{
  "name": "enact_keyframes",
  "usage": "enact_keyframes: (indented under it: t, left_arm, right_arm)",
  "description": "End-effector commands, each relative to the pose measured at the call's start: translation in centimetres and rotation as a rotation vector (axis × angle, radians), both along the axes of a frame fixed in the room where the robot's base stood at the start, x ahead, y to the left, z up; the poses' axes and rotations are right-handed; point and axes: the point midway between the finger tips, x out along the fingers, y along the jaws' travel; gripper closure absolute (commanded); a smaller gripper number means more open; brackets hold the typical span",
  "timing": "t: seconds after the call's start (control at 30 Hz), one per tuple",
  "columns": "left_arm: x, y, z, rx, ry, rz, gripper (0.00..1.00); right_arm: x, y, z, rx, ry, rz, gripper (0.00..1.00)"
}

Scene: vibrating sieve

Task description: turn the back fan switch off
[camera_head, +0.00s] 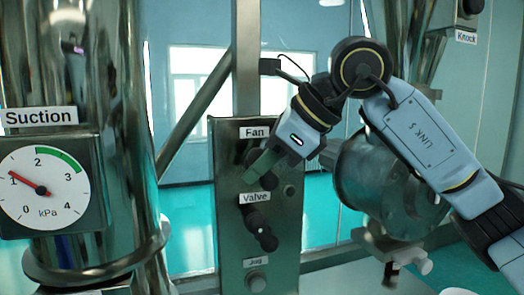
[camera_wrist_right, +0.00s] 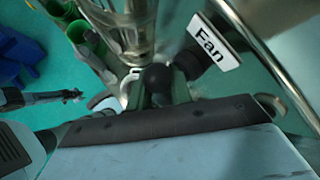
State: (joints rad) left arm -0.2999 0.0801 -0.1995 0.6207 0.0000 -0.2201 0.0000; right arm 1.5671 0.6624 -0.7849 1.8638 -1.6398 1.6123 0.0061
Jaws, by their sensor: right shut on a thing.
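The metal control panel (camera_head: 229,200) carries a "Fan" label (camera_head: 255,132) at its top, also seen tilted in the right wrist view (camera_wrist_right: 210,45). The dark fan switch (camera_head: 254,153) sits just below this label and is partly hidden by my right gripper (camera_head: 262,168). The gripper reaches in from the right and is shut on the switch. In the right wrist view a dark round knob (camera_wrist_right: 157,78) shows at the fingers, near the label. The switch's exact position is hard to tell. My left gripper is not in the head view.
A black valve handle (camera_head: 262,228) under the "Valve" label (camera_head: 255,197) is close below my right gripper. A "Jog" button (camera_head: 256,278) sits lower. A suction gauge (camera_head: 42,188) is at left, its needle near 1. A metal motor-like body (camera_head: 375,190) stands right of the panel.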

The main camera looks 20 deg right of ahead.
Motion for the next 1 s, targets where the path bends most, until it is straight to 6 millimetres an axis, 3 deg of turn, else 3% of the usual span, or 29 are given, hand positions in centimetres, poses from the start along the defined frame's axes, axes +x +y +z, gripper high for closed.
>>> enact_keyframes:
  t: [0.7, 0.73, 0.9, 1.0]
  left_arm:
    - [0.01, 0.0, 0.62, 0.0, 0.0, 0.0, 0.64]
    - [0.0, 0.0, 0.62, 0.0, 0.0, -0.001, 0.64]
    - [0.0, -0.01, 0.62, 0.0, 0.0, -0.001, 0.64]
    - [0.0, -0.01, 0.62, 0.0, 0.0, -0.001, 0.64]
  right_arm:
    - [0.0, 0.1, -0.02, -0.082, -0.005, 0.0, 1.0]
    - [0.0, 0.1, -0.02, -0.082, -0.005, 0.0, 0.78]
    - [0.0, 0.1, -0.02, -0.081, -0.004, 0.001, 0.58]
    - [0.0, 0.11, -0.03, -0.08, -0.004, 0.0, 0.58]
